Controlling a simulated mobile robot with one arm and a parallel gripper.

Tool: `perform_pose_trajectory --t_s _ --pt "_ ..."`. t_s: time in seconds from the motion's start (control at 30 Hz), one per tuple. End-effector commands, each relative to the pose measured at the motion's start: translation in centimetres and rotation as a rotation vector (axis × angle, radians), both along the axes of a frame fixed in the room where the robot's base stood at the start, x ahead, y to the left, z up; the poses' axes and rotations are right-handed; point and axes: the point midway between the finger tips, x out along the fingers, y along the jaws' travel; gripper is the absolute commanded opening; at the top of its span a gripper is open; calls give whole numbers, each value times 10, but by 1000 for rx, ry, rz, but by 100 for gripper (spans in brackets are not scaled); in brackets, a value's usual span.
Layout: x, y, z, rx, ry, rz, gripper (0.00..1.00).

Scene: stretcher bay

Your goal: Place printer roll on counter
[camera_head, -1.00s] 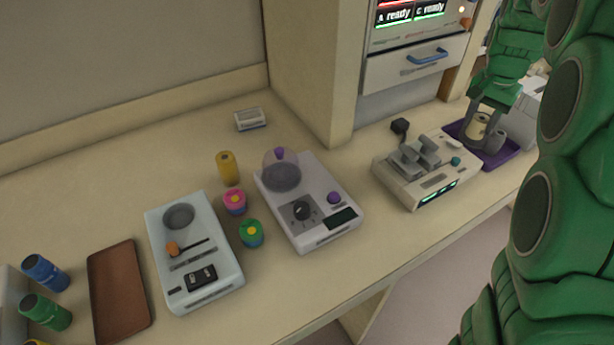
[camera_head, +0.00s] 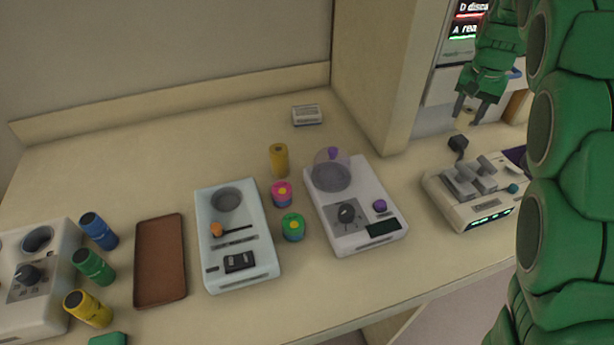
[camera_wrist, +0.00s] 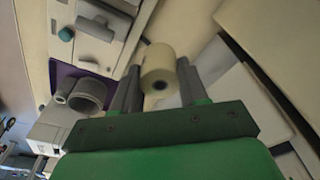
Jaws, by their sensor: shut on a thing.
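The printer roll (camera_wrist: 158,68) is a cream cylinder with a dark core hole. In the wrist view it sits between the two fingers of my gripper (camera_wrist: 157,88), which is shut on it. In the head view my gripper (camera_head: 470,108) is raised at the upper right, near the wall panel's edge, and the roll is hard to make out there against the pale background. The beige counter (camera_head: 110,155) stretches from the left to below my gripper.
A white device with a teal knob (camera_head: 470,195) stands below my gripper. A scale-like device (camera_head: 355,205), a pale blue device (camera_head: 235,240), a brown tray (camera_head: 160,260) and several coloured containers line the counter. The back-left counter is clear.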

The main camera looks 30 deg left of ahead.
Motion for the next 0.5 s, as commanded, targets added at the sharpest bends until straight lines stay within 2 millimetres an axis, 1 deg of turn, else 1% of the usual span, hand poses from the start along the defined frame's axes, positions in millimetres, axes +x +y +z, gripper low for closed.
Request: perform_pose_trajectory --t_s 0.03,0.2,0.37,0.4,0.5 --pt "-8 18 -2 -2 2 39 8" --pt "-38 81 -7 -2 2 185 8" --pt "-74 135 -14 -5 3 329 8" --pt "-83 149 -16 -4 3 367 8" --pt "-101 179 -19 -6 1 462 8"
